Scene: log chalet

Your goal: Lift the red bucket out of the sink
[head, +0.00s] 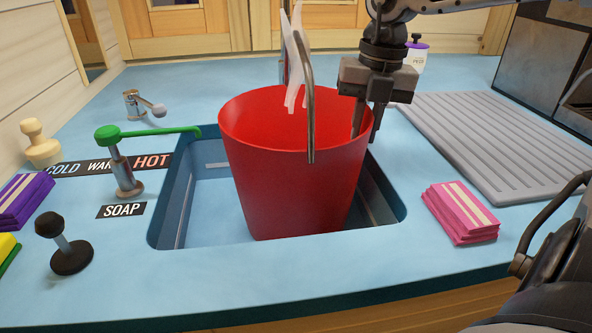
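The red bucket (290,185) stands upright in the sink (190,205), its rim well above the counter. Its grey metal handle (311,110) rises up at the front. My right gripper (366,138) points down at the bucket's right rim, one finger inside the bucket and the other outside. The fingers are close together with the rim between them; whether they press on it is unclear. The bucket's base is near the sink's front edge, and its contact with the sink floor cannot be made out. My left gripper is not in view.
A green-handled tap (125,165) reaches toward the bucket's left rim. White strips (296,60) hang behind the handle. Pink sponges (460,212) and a grey draining board (490,140) lie right of the sink. A black-topped dispenser (68,245) stands at the left.

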